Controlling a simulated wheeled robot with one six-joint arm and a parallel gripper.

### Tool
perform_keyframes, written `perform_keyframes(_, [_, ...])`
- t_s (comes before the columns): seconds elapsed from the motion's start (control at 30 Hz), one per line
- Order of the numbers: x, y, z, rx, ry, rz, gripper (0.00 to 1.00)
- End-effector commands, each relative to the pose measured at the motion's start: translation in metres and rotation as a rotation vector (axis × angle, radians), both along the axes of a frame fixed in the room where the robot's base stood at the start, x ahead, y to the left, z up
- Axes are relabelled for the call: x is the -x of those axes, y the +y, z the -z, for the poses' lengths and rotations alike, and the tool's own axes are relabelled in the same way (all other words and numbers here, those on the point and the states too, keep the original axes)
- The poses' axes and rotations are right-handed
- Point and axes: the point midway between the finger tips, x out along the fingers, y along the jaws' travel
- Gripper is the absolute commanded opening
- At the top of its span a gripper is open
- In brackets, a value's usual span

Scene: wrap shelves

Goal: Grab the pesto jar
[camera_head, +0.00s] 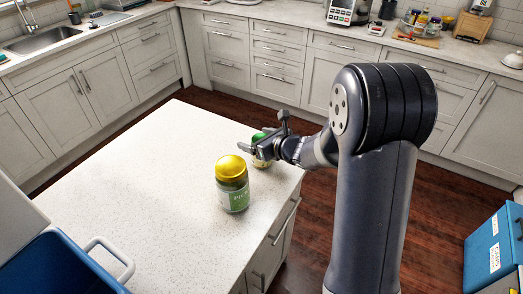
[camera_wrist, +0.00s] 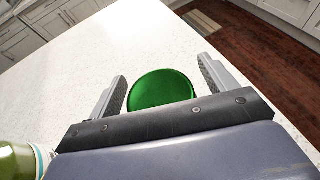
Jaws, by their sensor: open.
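A jar with a green lid (camera_head: 258,137) stands on the white island counter near its right edge, partly hidden by my gripper (camera_head: 264,139). I take it for the pesto jar, but its label cannot be read. In the wrist view its round green lid (camera_wrist: 162,89) sits between the two fingers of my gripper (camera_wrist: 162,69), which are open, with a gap on both sides. A larger jar with a gold lid (camera_head: 231,168) and a green label stands upright just in front of it.
The counter (camera_head: 130,180) is clear to the left. A greenish jar part (camera_wrist: 18,160) shows at the lower left of the wrist view, close beside my gripper. A blue bin (camera_head: 60,265) is at the front left, and a blue box (camera_head: 493,245) at the right.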

Motion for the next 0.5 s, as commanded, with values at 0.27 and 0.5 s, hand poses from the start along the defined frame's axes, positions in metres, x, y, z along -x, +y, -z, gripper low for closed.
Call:
perform_keyframes(0.27, [0.0001, 0.0001, 0.0001, 0.0, 0.0, 0.0, 0.73])
perform_keyframes(0.5, [0.0002, 0.0, 0.0001, 0.0, 0.0, 0.0, 0.53])
